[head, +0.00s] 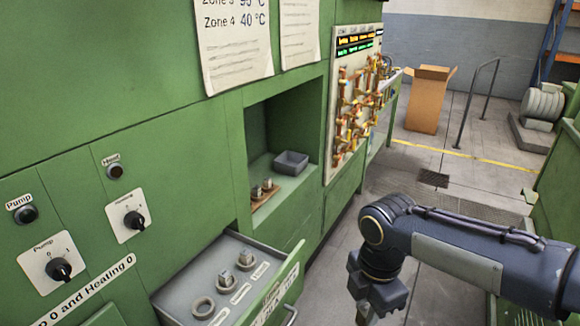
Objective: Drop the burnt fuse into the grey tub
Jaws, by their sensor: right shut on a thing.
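The grey tub (297,166) is a small open box on the shelf of the green recess, towards its right side. My right gripper (362,316) points down at the bottom of the head view, in front of the cabinet and well below and right of the tub. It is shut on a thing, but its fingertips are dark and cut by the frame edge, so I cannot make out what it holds. No fuse can be told as the burnt one. My left gripper is not in view.
A wooden block (266,197) with small metal fuses stands in the recess, left of the tub. An open drawer (176,301) below holds metal fuses (246,258) and a ring (203,307). A cardboard box (428,101) stands on the floor behind.

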